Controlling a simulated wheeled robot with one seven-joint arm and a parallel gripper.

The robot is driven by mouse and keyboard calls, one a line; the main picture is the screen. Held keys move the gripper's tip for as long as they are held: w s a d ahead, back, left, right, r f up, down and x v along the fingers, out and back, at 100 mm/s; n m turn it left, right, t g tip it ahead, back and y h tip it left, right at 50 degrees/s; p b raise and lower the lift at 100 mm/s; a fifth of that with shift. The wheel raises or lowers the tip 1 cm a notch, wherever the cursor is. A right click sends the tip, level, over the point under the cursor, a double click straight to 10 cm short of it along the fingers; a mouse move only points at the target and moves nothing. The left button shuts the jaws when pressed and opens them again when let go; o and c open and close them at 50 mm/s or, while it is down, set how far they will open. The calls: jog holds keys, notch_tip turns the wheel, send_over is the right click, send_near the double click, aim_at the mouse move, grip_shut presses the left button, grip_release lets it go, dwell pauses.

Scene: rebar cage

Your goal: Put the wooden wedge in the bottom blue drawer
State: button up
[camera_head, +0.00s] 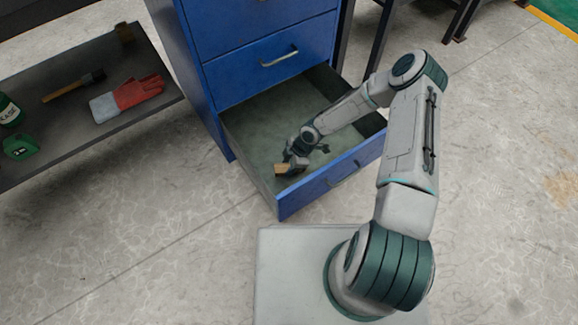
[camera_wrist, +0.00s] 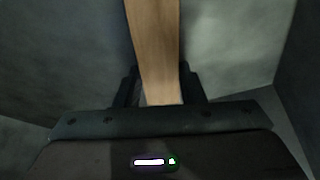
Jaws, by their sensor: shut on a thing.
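The bottom blue drawer (camera_head: 330,184) is pulled open and its grey inside shows. My gripper (camera_head: 289,167) is inside the drawer's opening, towards its front left. It is shut on the wooden wedge (camera_head: 282,169), a small light-brown piece. In the wrist view the wedge (camera_wrist: 154,45) runs up from between the two dark fingers (camera_wrist: 160,92), with grey drawer surfaces behind it. I cannot tell whether the wedge touches the drawer floor. Part of the drawer is hidden behind my arm.
The blue cabinet (camera_head: 255,35) stands behind, with upper drawers closed. A low dark shelf (camera_head: 95,130) at left holds a hammer (camera_head: 75,86), a red and white glove (camera_head: 127,97) and green containers (camera_head: 18,146). Concrete floor (camera_head: 150,230) is clear left of the drawer.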

jog(key=o, duration=1)
jog(key=s+d+r+m+h+p, duration=0.1)
jog(key=d+r+m+h+p, duration=0.3)
jog(key=r, duration=0.8)
jog(key=s+d+r+m+b, duration=0.1)
jog(key=s+d+r+m, duration=0.15)
jog(key=d+r, duration=0.7)
jog(key=s+d+r+m+h+p, duration=0.1)
jog(key=d+r+m+h+p, duration=0.15)
jog(key=r, duration=1.15)
jog(key=s+r+m, duration=0.3)
jog(key=s+r, duration=0.1)
jog(key=r, duration=0.1)
jog(key=s+r+m+t+y, duration=0.1)
jog(key=s+r+m, duration=0.3)
jog(key=s+r, duration=0.1)
jog(key=s+a+r+m+t+y, duration=0.1)
jog(key=s+r+m, duration=0.3)
jog(key=r, duration=0.1)
jog(key=shift+s+a+r, duration=0.1)
jog(key=shift+s, duration=0.2)
